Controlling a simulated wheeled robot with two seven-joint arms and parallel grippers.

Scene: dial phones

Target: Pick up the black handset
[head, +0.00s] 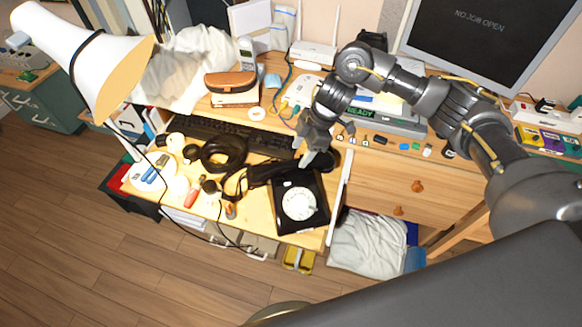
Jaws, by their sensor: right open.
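A black dial phone (285,222) with a round white dial stands near the front right of the wooden desk. The black handset (265,173) appears to lie along the phone's far edge, reaching out to its left. Its right end is hard to separate from the dark things around it. My right gripper (309,158) is open and points down, just beyond the phone near the handset's right end. I cannot tell whether it touches anything. My left gripper is not in view.
A black keyboard (228,134) lies behind a coiled black cable (222,154). A white lamp (85,55) leans over the left. Small bottles and tools crowd the desk's left front. A grey device with a "READY" display (385,121) and a monitor (488,35) stand at the back right.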

